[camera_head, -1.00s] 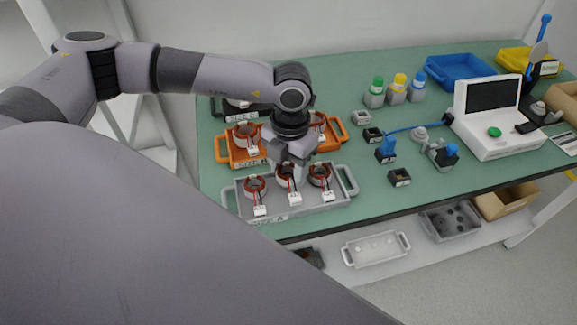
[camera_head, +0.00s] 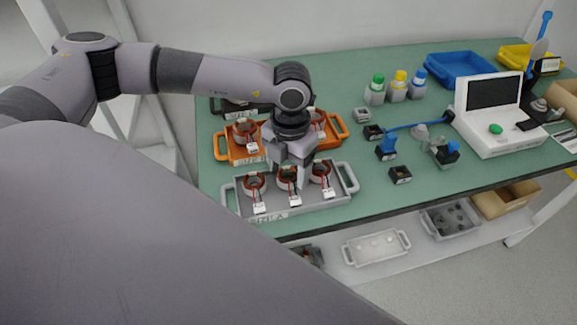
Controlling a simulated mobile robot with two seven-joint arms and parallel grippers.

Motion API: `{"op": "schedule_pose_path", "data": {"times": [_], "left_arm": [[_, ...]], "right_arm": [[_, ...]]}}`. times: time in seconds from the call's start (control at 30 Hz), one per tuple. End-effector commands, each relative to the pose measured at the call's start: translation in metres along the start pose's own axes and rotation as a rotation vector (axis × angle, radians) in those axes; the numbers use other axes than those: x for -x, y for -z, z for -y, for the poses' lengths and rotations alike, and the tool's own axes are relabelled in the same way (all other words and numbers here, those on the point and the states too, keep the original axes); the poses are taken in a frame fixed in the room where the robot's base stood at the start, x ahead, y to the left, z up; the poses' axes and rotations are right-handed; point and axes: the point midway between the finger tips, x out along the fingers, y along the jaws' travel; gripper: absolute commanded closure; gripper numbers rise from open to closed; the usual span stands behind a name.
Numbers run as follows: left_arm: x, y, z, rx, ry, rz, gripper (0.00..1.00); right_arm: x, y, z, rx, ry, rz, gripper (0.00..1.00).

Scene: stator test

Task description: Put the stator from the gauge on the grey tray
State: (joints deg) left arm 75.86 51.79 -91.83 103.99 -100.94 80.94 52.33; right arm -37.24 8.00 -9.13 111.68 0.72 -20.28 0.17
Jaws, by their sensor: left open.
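The grey tray (camera_head: 333,200) lies at the front left of the green table. Three stators with red-brown windings and white connectors stand on it in a row: a left stator (camera_head: 254,184), a middle stator (camera_head: 288,180) and a right stator (camera_head: 320,172). My left gripper (camera_head: 288,170) points down over the middle stator, its fingers open and right at the top of it. The fingers partly hide that stator. The gauge cannot be told for certain; a small fixture with a blue lever (camera_head: 387,146) stands right of the trays. My right gripper is not in view.
Behind is an orange tray (camera_head: 228,152) with stators, and behind it a black tray. A white device with a screen (camera_head: 495,130), bottles (camera_head: 397,87) and a blue bin (camera_head: 460,70) stand to the right.

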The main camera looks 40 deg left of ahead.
Motion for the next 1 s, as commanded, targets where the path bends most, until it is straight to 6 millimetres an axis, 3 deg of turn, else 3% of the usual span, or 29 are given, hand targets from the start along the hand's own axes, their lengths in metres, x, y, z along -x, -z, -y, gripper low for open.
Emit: {"op": "schedule_pose_path", "data": {"times": [1.0], "left_arm": [[0.048, 0.001, -0.001, 0.000, 0.000, 0.000, 0.33]], "right_arm": [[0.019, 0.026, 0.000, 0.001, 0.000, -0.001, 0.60]]}}
